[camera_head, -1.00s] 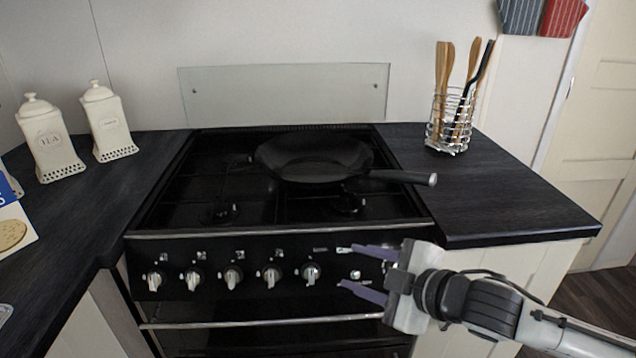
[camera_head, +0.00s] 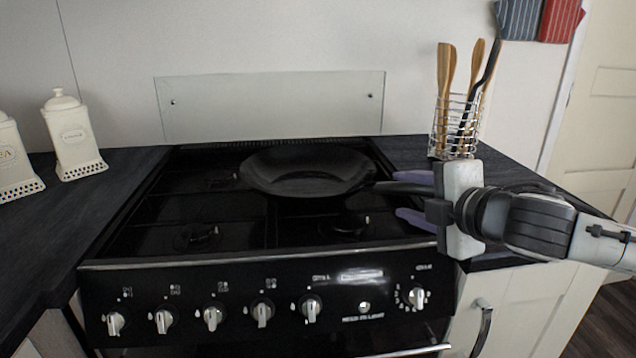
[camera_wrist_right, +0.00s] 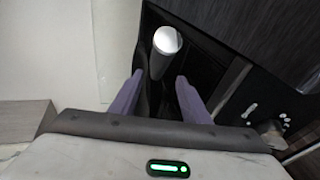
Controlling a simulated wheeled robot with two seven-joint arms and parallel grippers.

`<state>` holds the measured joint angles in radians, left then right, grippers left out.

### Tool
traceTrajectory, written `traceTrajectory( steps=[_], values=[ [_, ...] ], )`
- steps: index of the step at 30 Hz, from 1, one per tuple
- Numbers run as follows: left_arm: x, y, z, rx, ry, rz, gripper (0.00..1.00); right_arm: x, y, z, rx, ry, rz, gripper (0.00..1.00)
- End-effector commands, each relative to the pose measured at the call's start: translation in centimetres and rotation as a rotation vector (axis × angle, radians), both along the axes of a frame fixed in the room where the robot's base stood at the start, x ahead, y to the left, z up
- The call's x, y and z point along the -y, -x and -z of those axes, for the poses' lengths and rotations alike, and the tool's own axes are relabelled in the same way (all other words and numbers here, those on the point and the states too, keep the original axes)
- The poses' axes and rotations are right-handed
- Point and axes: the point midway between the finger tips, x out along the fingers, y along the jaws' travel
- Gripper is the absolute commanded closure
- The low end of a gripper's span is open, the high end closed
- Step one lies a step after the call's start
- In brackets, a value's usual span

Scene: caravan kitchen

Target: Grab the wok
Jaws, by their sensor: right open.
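The black wok (camera_head: 306,171) sits on the back of the black gas hob, with its handle (camera_head: 400,187) pointing right. My right gripper (camera_head: 402,197) is open at the right edge of the hob, its purple fingers pointing left near the handle. In the right wrist view the handle's silver end (camera_wrist_right: 167,40) shows between and beyond the two open fingers (camera_wrist_right: 157,95). Whether the fingers touch the handle cannot be told. Part of the handle is hidden behind the gripper in the head view. My left gripper is not in view.
A wire utensil holder (camera_head: 455,125) with wooden tools stands just behind my right gripper on the right worktop. White canisters (camera_head: 72,135) stand on the left worktop (camera_head: 60,215). A glass splashback (camera_head: 270,105) rises behind the hob. Knobs (camera_head: 213,318) line the stove's front.

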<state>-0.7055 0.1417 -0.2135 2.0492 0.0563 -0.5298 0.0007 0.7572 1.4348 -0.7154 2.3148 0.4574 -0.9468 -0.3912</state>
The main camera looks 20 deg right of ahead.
Motion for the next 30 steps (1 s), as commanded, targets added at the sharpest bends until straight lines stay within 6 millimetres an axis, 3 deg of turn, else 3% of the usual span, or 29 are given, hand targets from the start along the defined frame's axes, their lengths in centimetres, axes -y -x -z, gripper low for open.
traceTrajectory(
  steps=[12,21,28,30],
  values=[
    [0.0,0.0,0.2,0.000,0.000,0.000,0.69,0.5,-4.9,1.1,0.001,-0.003,0.001,0.57],
    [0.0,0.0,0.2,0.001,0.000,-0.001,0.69,0.5,-5.3,1.2,0.001,0.000,0.000,0.57],
    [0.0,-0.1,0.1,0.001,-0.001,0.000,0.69,0.5,-5.2,1.3,0.001,0.000,0.000,0.96],
    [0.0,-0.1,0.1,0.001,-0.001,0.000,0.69,0.5,-5.2,1.3,0.001,0.000,0.000,1.00]
  ],
)
